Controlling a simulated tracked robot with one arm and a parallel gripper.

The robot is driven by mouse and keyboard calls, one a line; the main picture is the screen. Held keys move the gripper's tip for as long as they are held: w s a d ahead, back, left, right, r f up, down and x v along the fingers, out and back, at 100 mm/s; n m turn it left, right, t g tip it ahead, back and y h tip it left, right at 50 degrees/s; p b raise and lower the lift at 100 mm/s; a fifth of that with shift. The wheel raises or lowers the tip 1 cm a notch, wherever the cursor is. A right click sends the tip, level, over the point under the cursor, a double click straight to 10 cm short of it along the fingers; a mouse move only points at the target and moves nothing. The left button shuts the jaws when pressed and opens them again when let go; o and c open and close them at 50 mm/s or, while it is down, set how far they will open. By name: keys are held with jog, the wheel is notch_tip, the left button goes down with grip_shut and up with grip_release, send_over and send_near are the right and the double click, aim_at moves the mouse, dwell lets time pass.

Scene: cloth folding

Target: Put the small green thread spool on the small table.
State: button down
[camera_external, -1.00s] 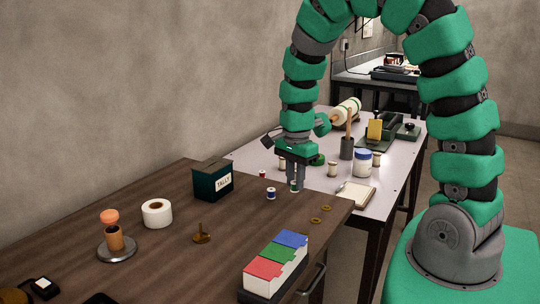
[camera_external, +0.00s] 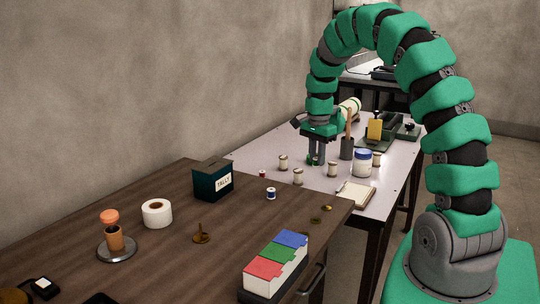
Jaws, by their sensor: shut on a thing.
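The small green thread spool (camera_external: 314,161) is between the fingertips of my gripper (camera_external: 315,158), which is shut on it. The fingers hide part of the spool. My gripper points straight down over the pale-topped table (camera_external: 255,157), beyond the dark wooden table (camera_external: 150,255). I cannot tell whether the spool touches the pale top or hangs just above it.
Cream spools (camera_external: 298,177) stand near my gripper, with a dark cup (camera_external: 347,149) and a blue-lidded jar (camera_external: 363,163) to its right. A notepad (camera_external: 356,194) lies nearer. A blue spool (camera_external: 271,193) and tally box (camera_external: 212,181) stand on the dark table.

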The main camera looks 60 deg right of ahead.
jog(key=shift+f+b, duration=0.4)
jog(key=shift+f, duration=4.55)
jog(key=c, duration=1.3)
grip_release()
jog(key=shift+f, duration=0.1)
notch_tip(320, 180, up, 12)
jog(key=shift+r+p, duration=0.1)
jog(key=shift+p, duration=0.4)
